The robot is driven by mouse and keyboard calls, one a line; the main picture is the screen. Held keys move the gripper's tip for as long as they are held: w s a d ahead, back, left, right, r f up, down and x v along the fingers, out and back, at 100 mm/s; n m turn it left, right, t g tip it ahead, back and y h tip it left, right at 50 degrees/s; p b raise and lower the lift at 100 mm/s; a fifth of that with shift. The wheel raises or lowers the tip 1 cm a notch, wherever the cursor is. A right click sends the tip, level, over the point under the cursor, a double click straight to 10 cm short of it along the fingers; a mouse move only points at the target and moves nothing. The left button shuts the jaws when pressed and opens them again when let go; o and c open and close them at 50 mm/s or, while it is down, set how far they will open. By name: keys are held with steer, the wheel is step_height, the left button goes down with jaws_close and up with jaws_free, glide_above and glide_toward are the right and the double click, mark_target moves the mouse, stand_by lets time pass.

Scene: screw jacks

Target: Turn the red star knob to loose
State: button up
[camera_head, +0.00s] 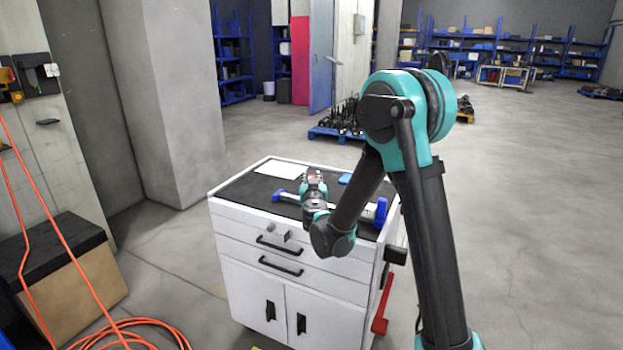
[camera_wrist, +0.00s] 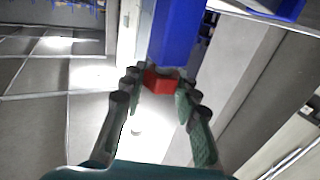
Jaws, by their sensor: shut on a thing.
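The red star knob (camera_wrist: 158,82) is between my gripper's fingertips in the wrist view, directly below a blue block (camera_wrist: 180,35) of the screw jack. My gripper (camera_wrist: 160,85) is shut on the knob, with one finger on each side. In the head view my gripper (camera_head: 313,180) is over the top of the white cart, at the middle of the jack. The jack's blue end pieces show at left (camera_head: 278,196) and at right (camera_head: 381,210). My gripper and arm hide part of the jack, and the knob's exact angle cannot be told.
The white cart (camera_head: 290,235) has a black top, with a white sheet (camera_head: 283,169) at the back left and a small blue item (camera_head: 345,178) behind the jack. A concrete pillar (camera_head: 170,100) stands behind left. An orange hose (camera_head: 130,335) lies on the floor at left.

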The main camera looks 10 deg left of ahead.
steer(key=shift+d+n+g+y, duration=0.1)
steer(key=shift+n+g+y, duration=0.75)
steer(key=shift+n+y, duration=0.9)
steer(key=shift+n+g+y, duration=0.85)
steer(key=shift+n+y, duration=0.3)
steer(key=shift+y, duration=1.2)
steer(key=shift+n+g+y, duration=0.3)
steer(key=shift+y, duration=0.1)
steer(key=o, duration=1.2)
steer(key=v, duration=1.2)
